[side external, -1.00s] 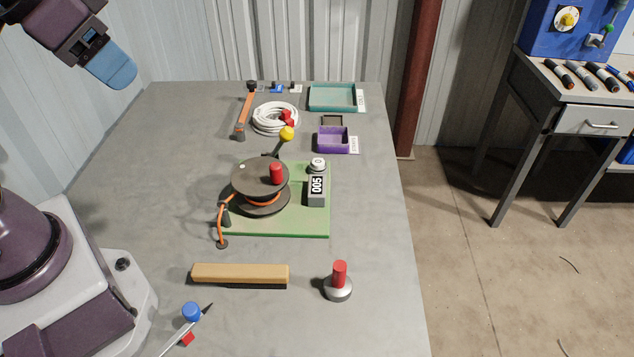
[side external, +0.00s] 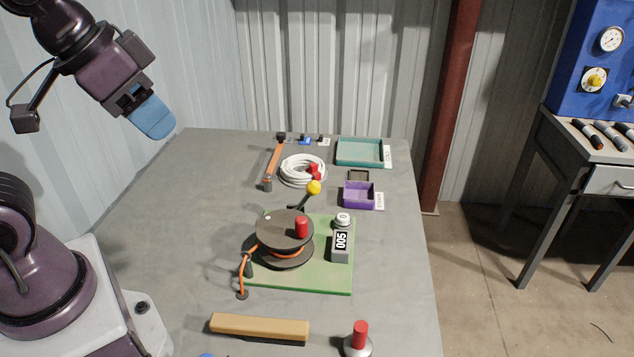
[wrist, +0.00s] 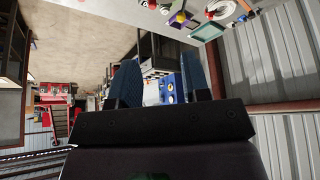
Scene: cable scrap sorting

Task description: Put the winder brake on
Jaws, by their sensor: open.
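The winder is a dark reel (side external: 285,226) with a red crank knob (side external: 301,227) and orange cable, on a green base (side external: 320,281). A lever with a yellow knob (side external: 313,187) stands tilted at its back; I cannot tell whether this is the brake or how it is set. A counter (side external: 341,241) reading 005 is at its right. My gripper (side external: 152,116) is high at the upper left, well away from the winder. Its blue fingers (wrist: 160,78) are apart and empty in the wrist view.
A white cable coil (side external: 301,172), a teal tray (side external: 360,153) and a purple bin (side external: 358,195) stand behind the winder. A tan-topped bar (side external: 259,327) and a red-handled piece (side external: 360,335) are in front. The table's left side is clear.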

